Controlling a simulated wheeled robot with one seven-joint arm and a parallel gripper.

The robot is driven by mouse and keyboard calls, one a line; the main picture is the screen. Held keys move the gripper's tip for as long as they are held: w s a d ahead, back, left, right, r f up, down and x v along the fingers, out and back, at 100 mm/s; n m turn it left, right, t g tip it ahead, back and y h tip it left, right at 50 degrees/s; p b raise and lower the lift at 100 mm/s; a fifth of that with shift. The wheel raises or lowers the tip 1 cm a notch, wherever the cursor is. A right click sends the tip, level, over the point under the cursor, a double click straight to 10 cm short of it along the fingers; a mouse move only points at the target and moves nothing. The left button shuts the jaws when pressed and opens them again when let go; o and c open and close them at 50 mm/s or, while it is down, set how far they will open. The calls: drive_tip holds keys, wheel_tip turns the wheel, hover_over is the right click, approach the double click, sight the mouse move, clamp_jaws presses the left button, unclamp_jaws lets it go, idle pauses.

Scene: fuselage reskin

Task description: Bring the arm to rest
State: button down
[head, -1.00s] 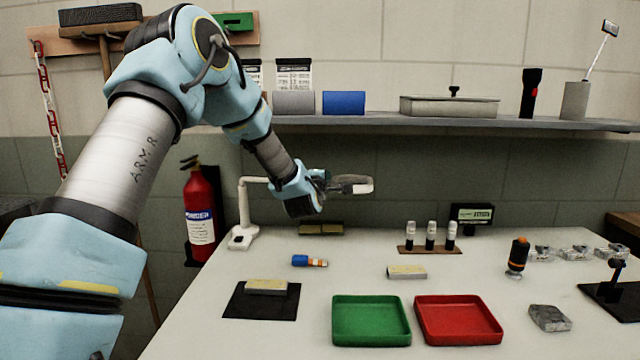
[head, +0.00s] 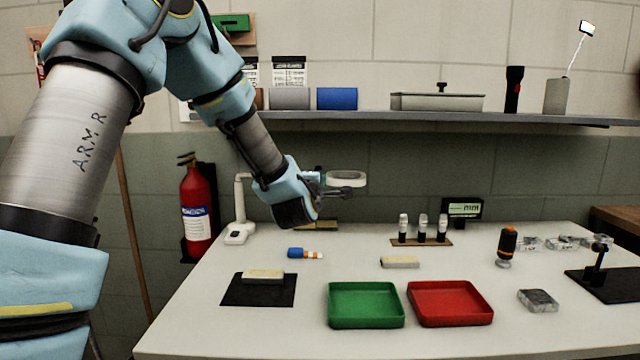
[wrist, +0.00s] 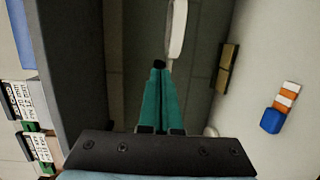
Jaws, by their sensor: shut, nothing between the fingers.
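My gripper (head: 335,190) is in the air above the back left of the white table (head: 250,325), in front of the back wall. In the wrist view its teal fingers (wrist: 159,68) are together with nothing between them. That head also shows just beyond the fingertips in the wrist view (wrist: 177,30). I cannot tell whether they touch.
The shelf (head: 420,120) runs along the wall above. On the table are a green tray (head: 365,322), a red tray (head: 450,320), a black mat (head: 235,298), a blue-and-orange tube (head: 305,253) and a vial rack (head: 421,242). A fire extinguisher (head: 197,212) hangs at left.

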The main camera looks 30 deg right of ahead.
drive_tip(key=shift+s+a, duration=0.2)
drive_tip(key=shift+s, duration=0.2)
drive_tip(key=a+f+m+g+y+p, duration=0.2)
drive_tip(key=a+f+m+g+y, duration=0.15)
drive_tip(key=a, duration=0.85)
drive_tip(key=a+f+m+g+y+p, duration=0.1)
drive_tip(key=a+f+m+g+y, duration=0.2)
drive_tip(key=a, duration=0.8)
drive_tip(key=s+a+f+m+g+y+p, duration=0.1)
drive_tip(key=s+a+m+g+y, duration=0.1)
drive_tip(key=s+a, duration=0.6)
drive_tip(key=s+a+f+m+g+y+p, duration=0.1)
drive_tip(key=s+a+m+g+y, duration=0.1)
drive_tip(key=s+a, duration=0.5)
drive_tip(key=a+g, duration=0.1)
drive_tip(key=a, duration=0.5)
drive_tip(key=shift+s+f+m, duration=0.35)
drive_tip(key=shift+s+f, duration=0.05)
drive_tip(key=shift+y, duration=0.25)
